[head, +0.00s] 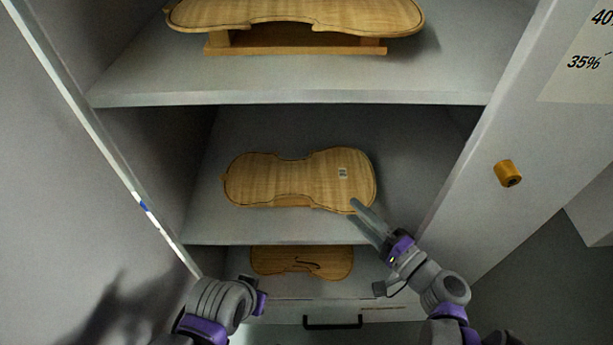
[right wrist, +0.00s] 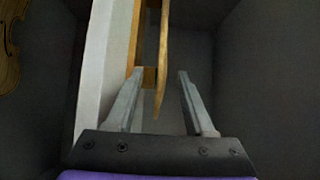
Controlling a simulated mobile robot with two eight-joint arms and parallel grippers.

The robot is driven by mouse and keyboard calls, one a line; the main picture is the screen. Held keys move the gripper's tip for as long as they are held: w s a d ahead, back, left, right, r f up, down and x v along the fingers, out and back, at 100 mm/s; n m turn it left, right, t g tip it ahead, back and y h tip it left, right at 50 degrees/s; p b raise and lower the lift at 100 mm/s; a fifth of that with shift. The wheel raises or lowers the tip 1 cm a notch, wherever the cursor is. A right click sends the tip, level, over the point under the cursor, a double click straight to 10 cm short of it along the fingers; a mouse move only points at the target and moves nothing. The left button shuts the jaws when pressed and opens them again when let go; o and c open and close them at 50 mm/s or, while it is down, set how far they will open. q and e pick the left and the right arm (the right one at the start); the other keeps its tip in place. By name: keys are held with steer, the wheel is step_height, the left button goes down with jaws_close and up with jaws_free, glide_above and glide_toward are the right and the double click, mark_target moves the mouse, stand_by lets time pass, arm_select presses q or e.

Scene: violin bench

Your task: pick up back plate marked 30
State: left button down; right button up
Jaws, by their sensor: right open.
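The label's number is too small to read. My right gripper (head: 353,210) is open at the plate's front right edge. In the right wrist view, the plate shows edge-on as a thin strip (right wrist: 163,60) between the open fingers (right wrist: 155,95), touching neither as far as I can see. My left gripper (head: 257,295) is low in front of the cabinet, and its fingers do not show clearly.
Another plate rests on a wooden support (head: 295,46) on the upper shelf (head: 290,88). A plate with an f-hole (head: 302,262) lies below the middle shelf (head: 215,228). A drawer handle (head: 332,322) is at the bottom. A knob (head: 508,173) sits on the right panel.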

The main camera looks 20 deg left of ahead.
mark_target(336, 190)
steer(key=x, duration=0.7)
steer(key=shift+w+a+r+b, duration=0.2)
steer(key=shift+a+b, duration=0.1)
steer(key=shift+b, duration=0.1)
steer(key=shift+c, duration=0.3)
jaws_close()
